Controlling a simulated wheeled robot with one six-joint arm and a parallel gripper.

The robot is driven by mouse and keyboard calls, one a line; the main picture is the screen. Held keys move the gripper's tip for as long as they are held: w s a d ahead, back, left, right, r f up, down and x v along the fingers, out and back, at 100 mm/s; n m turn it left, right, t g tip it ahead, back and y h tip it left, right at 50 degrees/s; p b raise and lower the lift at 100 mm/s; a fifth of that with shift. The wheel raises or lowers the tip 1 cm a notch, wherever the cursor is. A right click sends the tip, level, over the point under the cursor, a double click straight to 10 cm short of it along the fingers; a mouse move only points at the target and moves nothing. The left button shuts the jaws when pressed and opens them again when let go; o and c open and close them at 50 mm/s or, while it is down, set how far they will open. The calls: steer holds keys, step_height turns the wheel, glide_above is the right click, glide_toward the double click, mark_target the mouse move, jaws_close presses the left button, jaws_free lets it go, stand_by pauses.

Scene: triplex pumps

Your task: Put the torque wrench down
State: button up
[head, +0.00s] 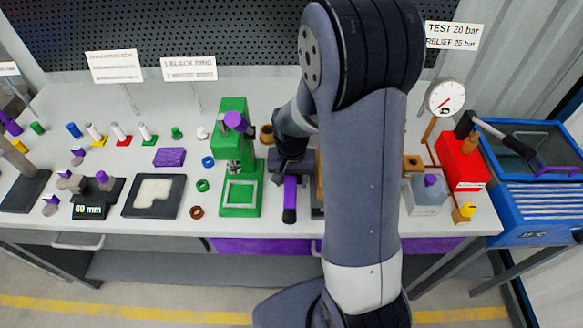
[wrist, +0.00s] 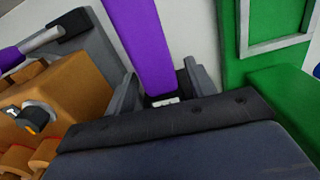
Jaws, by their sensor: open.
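The torque wrench, as I take it, is the purple bar with a black end (head: 290,190). It appears to lie on the bench between the green press (head: 239,195) and the brown pump block, pointing toward the front edge. In the wrist view the purple bar (wrist: 142,45) runs from the top edge down between my fingers. My gripper (head: 289,168) is over the bar's far part; in the wrist view my gripper (wrist: 160,88) is open, one finger on each side of the bar. The bar's far end is hidden by my gripper and arm.
The green press stands close to the right in the wrist view, the brown pump block (wrist: 85,95) close to the left. A black tray (head: 153,208) and small rings lie left of the press. A red test unit (head: 462,160) and blue crate (head: 540,195) are at right.

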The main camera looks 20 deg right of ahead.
step_height(320, 180, up, 12)
stand_by(0.4)
steer(key=shift+s+f, duration=0.1)
steer(key=shift+f, duration=0.05)
stand_by(1.8)
